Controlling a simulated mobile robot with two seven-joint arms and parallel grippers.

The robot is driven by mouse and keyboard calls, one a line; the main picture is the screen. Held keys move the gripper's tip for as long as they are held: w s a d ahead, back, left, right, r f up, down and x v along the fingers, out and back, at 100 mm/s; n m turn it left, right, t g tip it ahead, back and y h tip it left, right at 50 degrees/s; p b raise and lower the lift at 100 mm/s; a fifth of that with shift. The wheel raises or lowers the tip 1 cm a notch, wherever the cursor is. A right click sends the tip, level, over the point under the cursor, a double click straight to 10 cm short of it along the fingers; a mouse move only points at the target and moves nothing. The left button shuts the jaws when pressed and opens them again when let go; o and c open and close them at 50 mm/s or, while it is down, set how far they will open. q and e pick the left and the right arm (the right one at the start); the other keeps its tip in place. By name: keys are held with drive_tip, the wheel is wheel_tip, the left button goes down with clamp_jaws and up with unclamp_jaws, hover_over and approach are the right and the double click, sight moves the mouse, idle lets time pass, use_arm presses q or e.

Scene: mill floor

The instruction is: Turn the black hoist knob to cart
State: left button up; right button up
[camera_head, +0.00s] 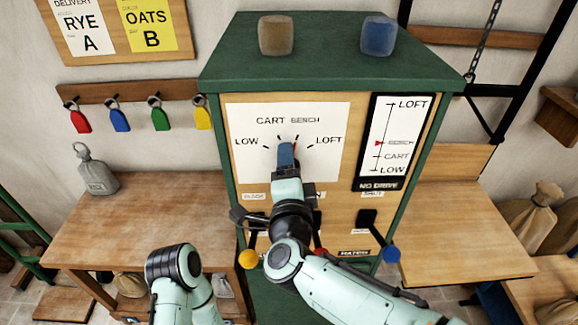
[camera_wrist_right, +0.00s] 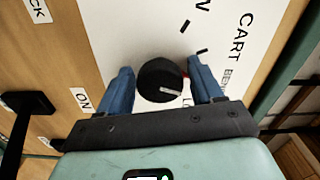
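The black hoist knob (camera_wrist_right: 158,80) shows in the right wrist view, on a white dial plate (camera_head: 245,155). Its white line points toward the BENCH side of the dial. In the head view the knob is hidden behind my right gripper (camera_head: 287,155). My right gripper's two blue fingers (camera_wrist_right: 162,88) stand on either side of the knob, with a gap visible at each side. The dial reads LOW, CART, BENCH and LOFT. The side gauge (camera_head: 392,142) has its red pointer at BENCH. My left arm shows at the bottom of the head view, its gripper out of sight.
The green cabinet (camera_head: 335,60) carries a brown block (camera_head: 276,35) and a blue block (camera_head: 378,36) on top. Levers with a yellow ball (camera_head: 249,259) and a blue ball (camera_head: 391,254) stick out below the dial. Wooden tables (camera_head: 140,215) flank the cabinet.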

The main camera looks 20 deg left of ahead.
drive_tip(key=c, duration=0.8)
drive_tip(key=shift+o, duration=0.2)
use_arm(q)
drive_tip(key=shift+w+r, duration=0.1)
drive_tip(key=shift+r, duration=0.05)
use_arm(e)
drive_tip(key=shift+n, duration=0.3)
drive_tip(key=n+p, duration=0.1)
drive_tip(key=n, duration=0.3)
drive_tip(key=shift+r+p, duration=0.1)
drive_tip(key=shift+p, duration=0.2)
use_arm(q)
drive_tip(key=shift+w+r+p, duration=0.2)
drive_tip(key=shift+w+r, duration=0.3)
drive_tip(key=shift+r, duration=0.2)
drive_tip(key=shift+w+r+p, duration=0.2)
drive_tip(key=shift+w+r, duration=0.25)
drive_tip(key=shift+r, duration=0.25)
use_arm(e)
drive_tip(key=shift+n, duration=1.5)
drive_tip(key=o, duration=1.1)
drive_tip(key=shift+c, duration=0.2)
